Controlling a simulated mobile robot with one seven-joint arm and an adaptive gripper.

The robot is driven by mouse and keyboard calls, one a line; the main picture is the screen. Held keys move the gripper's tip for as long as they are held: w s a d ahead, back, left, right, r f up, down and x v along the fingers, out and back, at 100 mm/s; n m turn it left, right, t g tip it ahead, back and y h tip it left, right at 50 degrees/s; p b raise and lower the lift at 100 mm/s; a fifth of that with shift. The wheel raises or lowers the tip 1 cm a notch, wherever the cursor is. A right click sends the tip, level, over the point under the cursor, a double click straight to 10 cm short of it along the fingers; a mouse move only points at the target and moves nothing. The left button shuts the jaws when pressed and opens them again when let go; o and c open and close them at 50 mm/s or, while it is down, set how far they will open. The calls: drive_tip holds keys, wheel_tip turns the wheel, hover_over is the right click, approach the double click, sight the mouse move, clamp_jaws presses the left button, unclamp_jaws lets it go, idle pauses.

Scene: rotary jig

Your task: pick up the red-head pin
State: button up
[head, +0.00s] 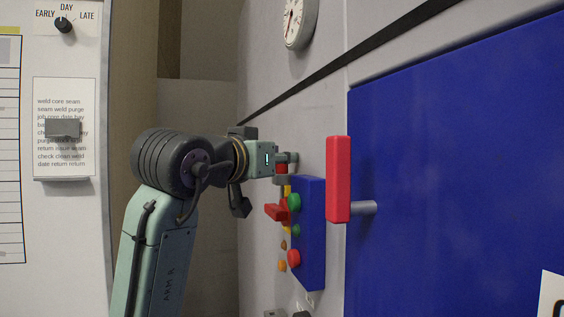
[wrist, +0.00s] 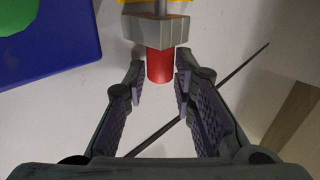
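The red-head pin shows in the wrist view as a short red cylinder (wrist: 160,66) against a grey block (wrist: 146,29). A grey shaft shows beyond the block. My gripper (wrist: 160,84) is open, with one fingertip on each side of the red head. The head lies between the tips at their far end; I cannot tell whether either tip touches it. In the head view my gripper (head: 289,159) is beside the blue control box, and a small red part of the pin (head: 281,168) shows at it, partly hidden.
A blue control box (head: 314,240) with green and red buttons is close to my gripper. A red handle (head: 338,180) on a grey bar stands out from the large blue panel (head: 460,180). A gauge (head: 299,22) is on the wall, and a dial (head: 64,25) is at left.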

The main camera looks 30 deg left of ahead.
clamp_jaws()
drive_tip(key=shift+r, duration=0.1)
idle(0.4)
